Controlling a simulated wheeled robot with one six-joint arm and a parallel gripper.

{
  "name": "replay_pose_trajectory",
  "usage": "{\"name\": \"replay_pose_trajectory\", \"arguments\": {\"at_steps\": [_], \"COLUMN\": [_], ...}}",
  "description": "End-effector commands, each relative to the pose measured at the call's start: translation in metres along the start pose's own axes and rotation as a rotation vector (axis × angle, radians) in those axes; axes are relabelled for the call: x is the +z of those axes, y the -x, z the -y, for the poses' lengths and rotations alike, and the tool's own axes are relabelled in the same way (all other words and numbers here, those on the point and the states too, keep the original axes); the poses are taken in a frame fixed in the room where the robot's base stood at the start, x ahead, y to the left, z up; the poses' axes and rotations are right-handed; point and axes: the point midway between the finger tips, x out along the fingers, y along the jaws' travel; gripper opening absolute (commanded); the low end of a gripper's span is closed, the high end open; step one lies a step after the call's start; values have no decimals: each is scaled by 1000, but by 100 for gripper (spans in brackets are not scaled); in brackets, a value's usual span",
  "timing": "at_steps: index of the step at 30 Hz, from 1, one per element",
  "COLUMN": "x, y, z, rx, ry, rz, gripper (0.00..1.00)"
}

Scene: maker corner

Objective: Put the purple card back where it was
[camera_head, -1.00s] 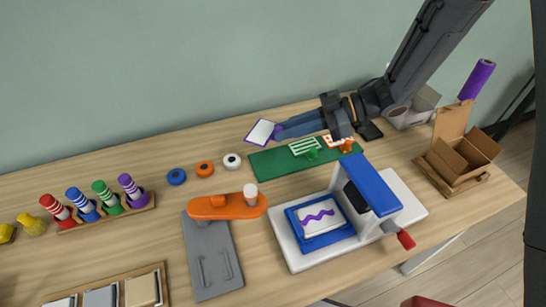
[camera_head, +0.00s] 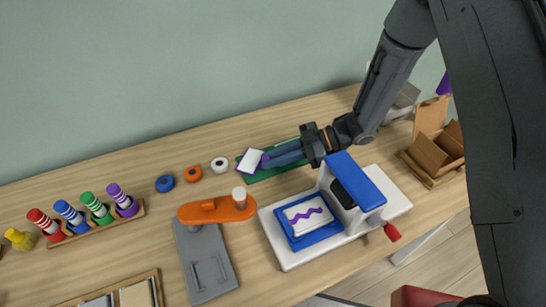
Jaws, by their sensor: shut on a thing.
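The purple card (camera_head: 251,161), white with a purple edge, is in my gripper (camera_head: 266,162) at the left end of the green mat (camera_head: 266,175). My gripper is shut on its right side. The card is tilted, and I cannot tell whether it touches the mat. My arm hides most of the mat and whatever lies on it.
A blue and white press (camera_head: 364,188) holding a sheet with a purple squiggle stands in front of my gripper. An orange-topped grey stand (camera_head: 206,262) is at front left. White (camera_head: 220,165), orange (camera_head: 193,174) and blue (camera_head: 165,184) rolls sit left of the card.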

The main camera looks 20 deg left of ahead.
Motion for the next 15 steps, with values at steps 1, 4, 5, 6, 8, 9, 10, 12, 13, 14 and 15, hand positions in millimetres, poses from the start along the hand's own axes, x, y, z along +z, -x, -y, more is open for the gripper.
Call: {"name": "replay_pose_trajectory", "arguments": {"at_steps": [1, 4, 5, 6, 8, 9, 10, 12, 13, 14, 15], "x": [0, 0, 0, 0, 2, 3, 4, 3, 3, 3, 3], "y": [0, 0, 0, 0, -1, -1, -2, -1, -1, -1, -1], "z": [0, 0, 0, 0, 0, 0, 0, 0, 0, 0, 0], "rx": [0, 0, 0, 0, 0, 0, 0, 0, 0, 0, 0], "ry": [1, 0, 0, 0, 0, 0, 0, 0, 0, 0, 0], "rz": [0, 0, 0, 0, 0, 0, 0, 0, 0, 0, 0], "gripper": [0, 0, 0, 0, 0, 0, 0, 28, 33, 35, 35]}}
